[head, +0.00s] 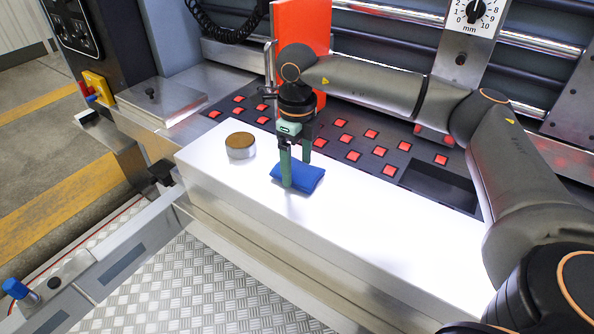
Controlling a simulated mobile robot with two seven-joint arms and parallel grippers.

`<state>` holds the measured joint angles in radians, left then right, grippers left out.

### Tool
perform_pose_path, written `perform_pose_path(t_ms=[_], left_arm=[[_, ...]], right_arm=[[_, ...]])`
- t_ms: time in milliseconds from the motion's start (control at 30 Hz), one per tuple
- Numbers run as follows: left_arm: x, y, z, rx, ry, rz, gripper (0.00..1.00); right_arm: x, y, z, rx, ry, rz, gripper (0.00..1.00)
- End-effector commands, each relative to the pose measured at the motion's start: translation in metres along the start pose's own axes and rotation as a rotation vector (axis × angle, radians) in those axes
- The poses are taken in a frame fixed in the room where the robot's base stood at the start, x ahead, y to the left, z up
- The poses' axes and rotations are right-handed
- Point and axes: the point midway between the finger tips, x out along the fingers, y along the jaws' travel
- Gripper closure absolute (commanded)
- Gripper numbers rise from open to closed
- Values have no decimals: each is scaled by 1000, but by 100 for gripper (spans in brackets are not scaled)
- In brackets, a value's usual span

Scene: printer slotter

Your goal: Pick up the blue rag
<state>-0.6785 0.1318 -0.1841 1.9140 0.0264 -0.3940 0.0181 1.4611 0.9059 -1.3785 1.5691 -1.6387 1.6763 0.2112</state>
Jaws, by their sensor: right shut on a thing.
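The blue rag (309,178) lies folded like a small cushion on the white block (390,236), near the middle of the head view. My right gripper (296,176) points down over it, with its green fingers at the rag. It is shut on the rag, whose near left part is covered by a finger. I cannot tell any gap between the rag and the white surface. My left gripper is not in view.
A round metal tin with a brown top (240,146) stands on the white block left of the rag. Behind is a dark panel with several red squares (352,156) and an upright orange plate (300,45). The white surface right of the rag is clear.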

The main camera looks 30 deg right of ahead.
Motion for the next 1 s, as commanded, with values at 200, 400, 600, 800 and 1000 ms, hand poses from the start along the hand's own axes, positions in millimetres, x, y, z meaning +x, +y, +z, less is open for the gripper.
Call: perform_pose_path(t_ms=[200,400,600,800,1000], left_arm=[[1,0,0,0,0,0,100],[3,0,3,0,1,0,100],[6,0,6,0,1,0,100],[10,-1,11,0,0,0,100],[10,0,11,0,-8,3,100]], right_arm=[[-3,0,0,0,-2,0,71],[-23,0,1,-1,-5,-1,71],[-62,18,-18,-4,-6,-2,71],[-98,49,-51,-5,-3,-3,71],[-120,78,-82,-3,-4,-5,71]])
